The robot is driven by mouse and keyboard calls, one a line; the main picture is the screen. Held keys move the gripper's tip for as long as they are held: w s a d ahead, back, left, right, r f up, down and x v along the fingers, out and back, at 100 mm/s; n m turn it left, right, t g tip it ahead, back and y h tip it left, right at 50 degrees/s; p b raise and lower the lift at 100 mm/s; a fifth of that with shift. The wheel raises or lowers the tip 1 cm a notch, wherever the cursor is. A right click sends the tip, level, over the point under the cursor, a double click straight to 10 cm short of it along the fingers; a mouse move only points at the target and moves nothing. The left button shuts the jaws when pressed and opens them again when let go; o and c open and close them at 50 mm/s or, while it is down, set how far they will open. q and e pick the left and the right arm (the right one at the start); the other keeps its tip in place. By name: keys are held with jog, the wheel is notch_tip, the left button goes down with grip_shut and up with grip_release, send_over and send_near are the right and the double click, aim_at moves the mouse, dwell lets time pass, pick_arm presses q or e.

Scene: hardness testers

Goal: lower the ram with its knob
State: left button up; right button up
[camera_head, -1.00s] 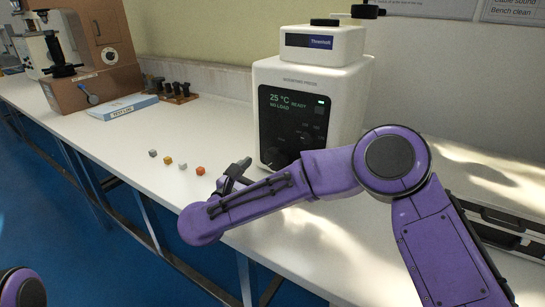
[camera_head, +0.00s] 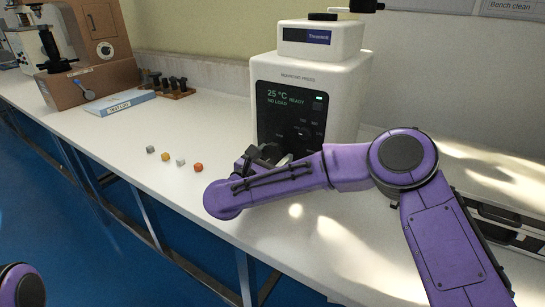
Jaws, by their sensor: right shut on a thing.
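The white mounting press (camera_head: 345,85) stands on the bench at centre right. My right gripper (camera_head: 266,156) is at the lower front of the press, just below the panel's lower left. It is shut on what seems to be the ram knob, which the fingers and my purple forearm mostly hide. The ram itself cannot be made out. Of my left arm only a rounded purple part shows at the lower left corner; its gripper is out of view.
Several small cubes, one of them red-orange (camera_head: 198,167), lie on the white bench left of my gripper. A black case (camera_head: 500,225) is at right.

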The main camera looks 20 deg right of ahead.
jog(key=shift+n, duration=0.3)
jog(key=n, duration=0.2)
jog(key=shift+r+n, duration=0.15)
jog(key=shift+n, duration=0.15)
jog(key=shift+n+p, duration=0.7)
jog(key=shift+n, duration=1.2)
jog(key=o, duration=1)
jog(key=shift+a, duration=0.1)
jog(key=b+v, duration=0.1)
jog(key=v, duration=0.9)
jog(key=shift+s+a, duration=0.15)
